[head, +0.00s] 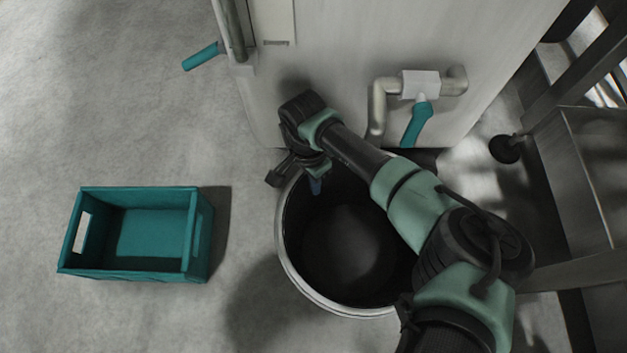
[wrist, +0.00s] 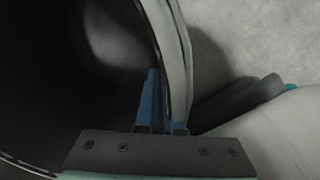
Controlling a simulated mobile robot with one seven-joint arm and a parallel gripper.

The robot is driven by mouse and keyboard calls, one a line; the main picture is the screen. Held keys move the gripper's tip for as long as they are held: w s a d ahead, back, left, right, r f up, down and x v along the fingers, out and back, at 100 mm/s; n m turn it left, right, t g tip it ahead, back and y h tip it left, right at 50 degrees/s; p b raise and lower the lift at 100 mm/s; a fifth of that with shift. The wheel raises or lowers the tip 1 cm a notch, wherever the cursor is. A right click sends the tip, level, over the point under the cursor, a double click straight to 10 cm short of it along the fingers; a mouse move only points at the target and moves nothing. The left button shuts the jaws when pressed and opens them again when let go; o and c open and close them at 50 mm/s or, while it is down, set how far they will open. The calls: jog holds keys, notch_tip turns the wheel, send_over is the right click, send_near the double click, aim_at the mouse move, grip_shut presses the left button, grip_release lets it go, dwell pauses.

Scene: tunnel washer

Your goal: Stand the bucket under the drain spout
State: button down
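The bucket (head: 283,250) is a large, round, dark-inside vessel with a pale metal rim, standing upright on the floor near the machine. My gripper (head: 315,184) is at its far-left rim. In the wrist view, the blue fingers of my gripper (wrist: 164,105) sit close together with the bucket's rim (wrist: 180,55) between them, one finger inside; they look shut on it. The drain spout (head: 375,128) is a pale bent pipe on the machine's face with a teal valve handle (head: 416,124).
A teal crate (head: 192,235) stands on the floor to the left. The pale machine panel (head: 335,45) rises behind the bucket. Another teal handle (head: 201,56) sticks out at its left. A dark metal frame (head: 585,140) stands at the right. Floor between crate and bucket is clear.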

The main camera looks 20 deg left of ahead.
jog(key=c, duration=1)
grip_release()
jog(key=shift+c, duration=0.2)
notch_tip(320, 180, up, 12)
jog(key=a+p, duration=0.1)
jog(key=p, duration=0.6)
jog(key=shift+w+p, duration=0.3)
jog(key=shift+p, duration=0.1)
jog(key=shift+r, duration=0.1)
